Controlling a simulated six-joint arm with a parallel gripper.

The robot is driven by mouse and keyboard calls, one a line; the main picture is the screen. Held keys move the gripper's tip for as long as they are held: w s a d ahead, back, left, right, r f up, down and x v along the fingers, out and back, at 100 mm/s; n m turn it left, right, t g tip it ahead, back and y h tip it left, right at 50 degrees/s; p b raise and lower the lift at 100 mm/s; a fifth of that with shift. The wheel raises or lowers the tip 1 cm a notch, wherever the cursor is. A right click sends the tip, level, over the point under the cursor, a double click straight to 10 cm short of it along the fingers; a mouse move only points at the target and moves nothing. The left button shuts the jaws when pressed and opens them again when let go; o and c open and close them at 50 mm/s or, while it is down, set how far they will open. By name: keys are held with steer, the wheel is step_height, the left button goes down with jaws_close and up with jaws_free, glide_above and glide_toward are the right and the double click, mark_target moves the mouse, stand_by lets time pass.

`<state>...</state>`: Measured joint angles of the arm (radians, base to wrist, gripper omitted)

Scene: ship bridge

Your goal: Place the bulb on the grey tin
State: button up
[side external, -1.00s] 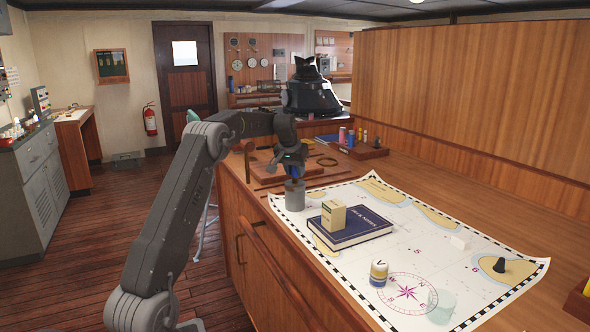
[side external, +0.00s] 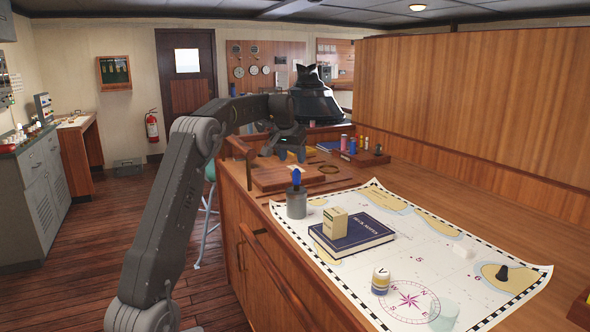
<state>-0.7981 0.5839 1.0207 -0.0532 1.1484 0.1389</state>
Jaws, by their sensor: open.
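The blue bulb (side external: 296,177) sits on top of the tin, looking about upright and centred. My gripper (side external: 291,156) is above the bulb, open and empty, with a visible gap between its fingertips and the bulb. Nothing else touches the bulb in this view. The exact contact between bulb and tin is too small to see.
A small box (side external: 335,223) stands on the dark blue book (side external: 353,240), right of the tin. A labelled jar (side external: 380,280), a black cone-shaped piece (side external: 502,273) and a clear glass (side external: 444,315) are on the chart (side external: 425,252). Small coloured containers stand behind.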

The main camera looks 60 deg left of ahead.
steer(key=s+d+r+m+t+h, duration=0.1)
steer(key=s+d+r+m, duration=0.2)
steer(key=d, duration=1.1)
steer(key=s+d+r+m+t, duration=0.1)
steer(key=s+d+r, duration=0.25)
steer(key=d, duration=1.05)
steer(key=s+d+f+m+h, duration=0.1)
steer(key=s+d+f, duration=0.4)
steer(key=s+d, duration=0.2)
steer(key=s+d+f+m, duration=0.2)
steer(key=s+d+f, duration=0.3)
steer(key=s+d, duration=0.3)
steer(key=s, duration=0.3)
steer(key=shift+f+m+h, duration=0.25)
steer(key=shift+m+h, duration=0.05)
steer(key=shift+h, duration=0.1)
steer(key=shift+s, duration=0.1)
